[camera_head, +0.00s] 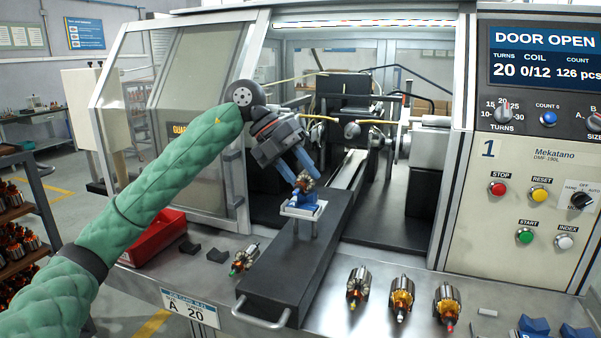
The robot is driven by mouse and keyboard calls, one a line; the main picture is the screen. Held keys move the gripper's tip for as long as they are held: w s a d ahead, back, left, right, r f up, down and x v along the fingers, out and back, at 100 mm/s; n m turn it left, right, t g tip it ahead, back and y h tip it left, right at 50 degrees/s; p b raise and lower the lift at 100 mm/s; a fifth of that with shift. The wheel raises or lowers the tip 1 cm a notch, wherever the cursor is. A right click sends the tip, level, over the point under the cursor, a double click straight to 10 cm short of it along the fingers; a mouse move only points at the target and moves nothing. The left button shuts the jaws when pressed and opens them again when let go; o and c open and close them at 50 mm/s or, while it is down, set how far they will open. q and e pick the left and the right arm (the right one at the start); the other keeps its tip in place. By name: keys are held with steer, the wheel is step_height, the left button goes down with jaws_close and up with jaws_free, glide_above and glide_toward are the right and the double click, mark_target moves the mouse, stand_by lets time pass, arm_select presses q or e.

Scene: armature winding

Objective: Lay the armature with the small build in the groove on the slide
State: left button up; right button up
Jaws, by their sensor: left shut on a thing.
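My left gripper (303,174) reaches in from the left with its blue fingers pointing down, shut on a small armature (304,183) with copper-coloured windings. The armature is at the white and blue holder (303,209) on top of the dark slide (292,262). The fingers and the armature hide most of the groove, so I cannot tell whether the armature touches it. My right gripper is not in view.
One armature (244,259) lies left of the slide. A red bin (150,238) is at the left. The winding machine's door is open behind the slide. Blue blocks (535,325) sit at the lower right.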

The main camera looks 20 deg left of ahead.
arm_select(q)
steer(key=shift+f, duration=0.6)
steer(key=shift+d+f+b, duration=0.1)
steer(key=shift+f+b, duration=0.2)
steer(key=shift+f, duration=0.05)
steer(key=o, duration=1.1)
steer(key=shift+c, duration=0.2)
steer(key=shift+o, duration=0.4)
steer(key=shift+d, duration=0.1)
